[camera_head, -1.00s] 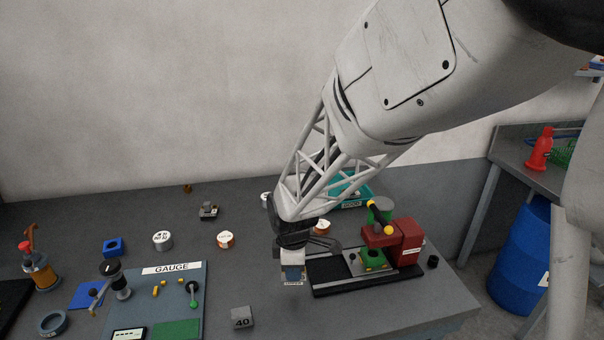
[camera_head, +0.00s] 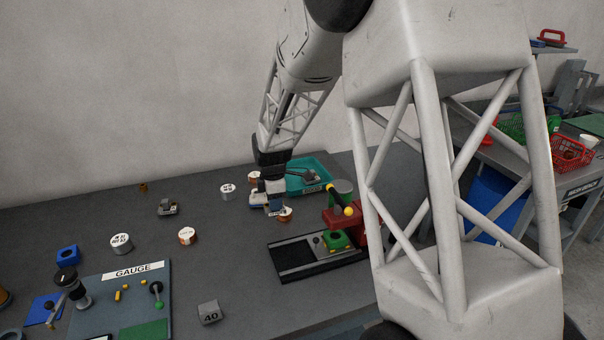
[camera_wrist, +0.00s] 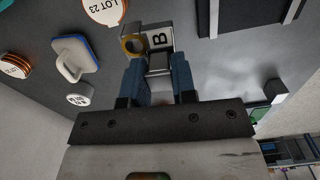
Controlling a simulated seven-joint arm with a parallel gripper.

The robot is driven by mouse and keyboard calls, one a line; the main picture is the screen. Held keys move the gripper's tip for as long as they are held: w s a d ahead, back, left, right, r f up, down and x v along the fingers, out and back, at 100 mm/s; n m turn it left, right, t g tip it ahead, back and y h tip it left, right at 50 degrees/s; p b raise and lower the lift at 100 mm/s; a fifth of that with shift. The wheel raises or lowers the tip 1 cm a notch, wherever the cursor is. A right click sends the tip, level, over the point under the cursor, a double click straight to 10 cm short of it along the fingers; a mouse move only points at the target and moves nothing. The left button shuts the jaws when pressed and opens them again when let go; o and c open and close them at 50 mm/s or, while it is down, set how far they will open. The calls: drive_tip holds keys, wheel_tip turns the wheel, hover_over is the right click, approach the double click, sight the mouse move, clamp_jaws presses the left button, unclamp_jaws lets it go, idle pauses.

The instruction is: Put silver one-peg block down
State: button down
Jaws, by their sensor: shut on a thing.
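My gripper (camera_head: 274,197) is shut on a silver block near the back of the bench, behind the black-based press and in front of the teal tray. In the wrist view, the blue fingers of my gripper (camera_wrist: 159,78) pinch the silver block (camera_wrist: 152,30), which bears a "B" label and a brass-coloured ring on one side. In the head view the block is small and partly hidden by the fingers. I cannot tell whether it touches the bench.
A copper coil (camera_head: 285,214) lies just right of the gripper; a blue-edged handled pad (camera_wrist: 75,55) is nearby. The teal tray (camera_head: 322,172) stands behind. The press base (camera_head: 290,258) lies in front. Clear bench (camera_head: 235,235) extends to the front left.

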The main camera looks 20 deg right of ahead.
drive_tip(key=w+d+f+n, duration=0.1)
drive_tip(key=w+d, duration=1.2)
drive_tip(key=shift+w+d+f, duration=0.2)
drive_tip(key=shift+w+d, duration=0.05)
drive_tip(key=shift+d, duration=0.05)
drive_tip(key=shift+w, duration=0.15)
drive_tip(key=shift+w+d+f, duration=0.25)
drive_tip(key=shift+w+d, duration=0.2)
drive_tip(key=shift+w, duration=1.95)
drive_tip(key=shift+w+d+f, duration=0.2)
drive_tip(key=shift+w+d, duration=0.25)
drive_tip(key=shift+w, duration=2)
drive_tip(key=shift+w+d+f, duration=0.25)
drive_tip(key=shift+w+d, duration=0.2)
drive_tip(key=shift+w, duration=1.95)
drive_tip(key=shift+w+d, duration=0.1)
drive_tip(key=shift+w, duration=0.3)
drive_tip(key=shift+f, duration=1.8)
drive_tip(key=shift+f, duration=0.15)
